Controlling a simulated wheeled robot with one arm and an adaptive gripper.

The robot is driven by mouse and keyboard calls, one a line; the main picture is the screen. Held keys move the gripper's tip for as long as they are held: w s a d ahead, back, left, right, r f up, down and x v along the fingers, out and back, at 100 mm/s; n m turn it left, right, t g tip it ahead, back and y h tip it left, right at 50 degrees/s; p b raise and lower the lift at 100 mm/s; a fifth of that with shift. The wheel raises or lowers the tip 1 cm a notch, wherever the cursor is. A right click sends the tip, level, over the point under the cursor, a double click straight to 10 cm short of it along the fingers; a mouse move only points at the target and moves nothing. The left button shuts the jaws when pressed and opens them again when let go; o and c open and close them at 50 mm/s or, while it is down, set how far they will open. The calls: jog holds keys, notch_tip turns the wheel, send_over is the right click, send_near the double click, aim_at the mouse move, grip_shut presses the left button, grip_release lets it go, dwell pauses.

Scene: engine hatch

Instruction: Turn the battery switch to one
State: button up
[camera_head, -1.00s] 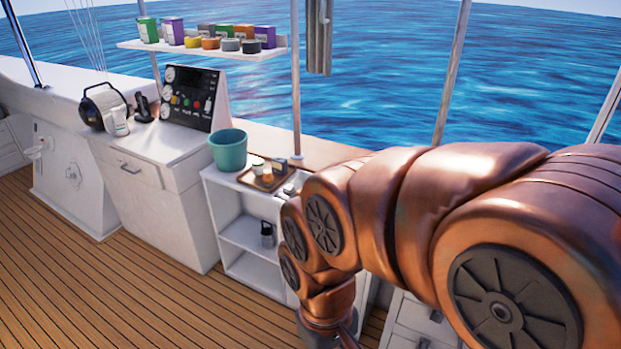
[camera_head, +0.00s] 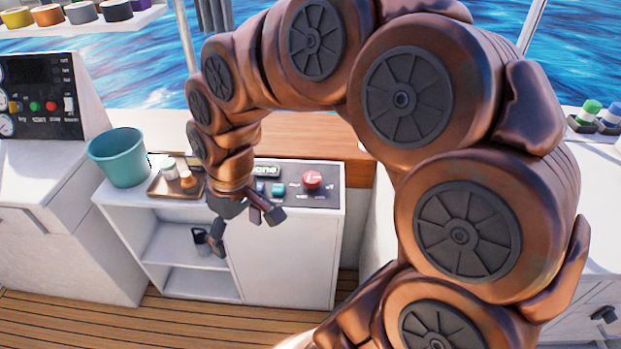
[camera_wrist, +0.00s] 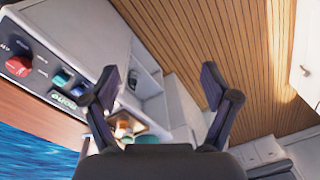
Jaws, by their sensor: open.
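A round red knob (camera_head: 312,180), which looks like the battery switch, sits on a dark control panel (camera_head: 325,196) on top of the white cabinet. It also shows at the left of the wrist view (camera_wrist: 18,66). Its setting and the small labels are too small to read. A teal knob (camera_head: 278,189) and a dark plate with white letters (camera_head: 266,170) are to its left. My gripper (camera_head: 246,232) is open and empty, pointing down in front of the cabinet, left of and below the red knob. In the wrist view, my gripper's fingers (camera_wrist: 160,88) are spread apart, touching nothing.
A wooden tray (camera_head: 160,190) with small jars and a teal bucket (camera_head: 118,158) stand left of the panel. Open shelves (camera_head: 190,250) below hold a dark item. A gauge panel (camera_head: 45,95) is at far left. Wooden deck (camera_head: 60,320) lies in front.

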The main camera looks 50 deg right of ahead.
jog(key=w+d+f+t+b, duration=0.1)
jog(key=w+d+f+t, duration=0.15)
jog(key=w+d, duration=0.65)
jog(key=m+t+h+b, duration=0.2)
jog(key=m+b, duration=0.1)
send_near(313, 178)
jog(key=x, duration=0.2)
jog(key=shift+p+x, duration=0.95)
jog(key=shift+x, duration=2.85)
jog(key=shift+w, duration=0.1)
jog(key=c, duration=1.2)
